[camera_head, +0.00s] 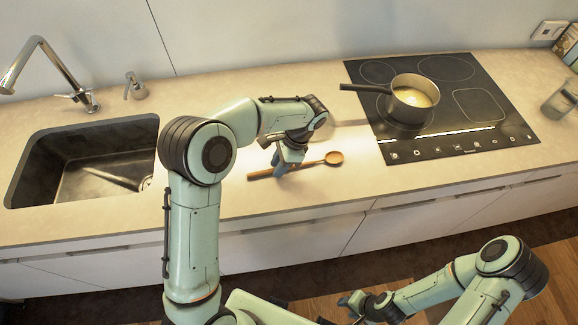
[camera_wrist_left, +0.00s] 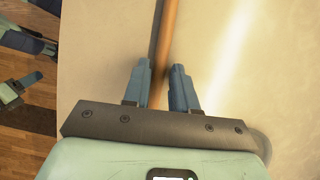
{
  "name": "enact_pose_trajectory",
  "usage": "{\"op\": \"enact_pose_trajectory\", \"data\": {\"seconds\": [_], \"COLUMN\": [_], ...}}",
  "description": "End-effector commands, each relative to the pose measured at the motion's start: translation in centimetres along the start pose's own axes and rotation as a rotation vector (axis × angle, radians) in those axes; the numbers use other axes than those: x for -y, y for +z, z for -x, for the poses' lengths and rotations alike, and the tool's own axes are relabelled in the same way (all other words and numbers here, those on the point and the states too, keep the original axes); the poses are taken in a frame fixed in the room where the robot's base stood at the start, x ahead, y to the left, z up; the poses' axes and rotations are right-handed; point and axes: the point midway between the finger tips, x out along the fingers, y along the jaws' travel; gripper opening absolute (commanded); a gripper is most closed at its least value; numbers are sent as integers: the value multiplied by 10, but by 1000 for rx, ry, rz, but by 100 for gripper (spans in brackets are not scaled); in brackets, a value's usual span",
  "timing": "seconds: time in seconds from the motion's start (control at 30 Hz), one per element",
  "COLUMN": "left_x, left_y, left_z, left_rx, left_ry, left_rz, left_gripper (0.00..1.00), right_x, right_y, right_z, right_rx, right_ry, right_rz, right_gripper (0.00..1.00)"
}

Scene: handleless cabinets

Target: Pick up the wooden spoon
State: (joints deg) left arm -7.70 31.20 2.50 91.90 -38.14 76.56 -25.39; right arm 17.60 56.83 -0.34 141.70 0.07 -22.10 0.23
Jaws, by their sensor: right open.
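In the left wrist view the handle (camera_wrist_left: 166,35) runs between the two fingers of my left gripper (camera_wrist_left: 160,75), with little room on either side. I cannot tell whether the fingers press on it. My right gripper (camera_head: 350,304) is open and empty, low in front of the cabinets.
A pot (camera_head: 410,100) with yellowish contents stands on the black hob (camera_head: 455,148), its handle pointing left. A sink (camera_head: 25,165) with a tap (camera_head: 45,60) is at the left. The counter (camera_head: 190,105) between sink and hob is otherwise clear.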

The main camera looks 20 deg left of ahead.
Motion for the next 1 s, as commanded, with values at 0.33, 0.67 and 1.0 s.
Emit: {"op": "enact_pose_trajectory", "data": {"seconds": [0.33,0.67,1.0], "left_x": [0,1,2], "left_y": [0,14,51], "left_z": [0,38,129], "left_rx": [0,-5,-7], "left_ry": [0,-4,-5], "left_rz": [0,3,2], "left_gripper": [0,0,0], "right_x": [0,4,16], "right_y": [0,-4,-20], "right_z": [0,6,26], "right_rx": [0,-6,-27], "right_ry": [0,-2,-9], "right_rz": [0,2,10], "right_gripper": [42,42,42]}}
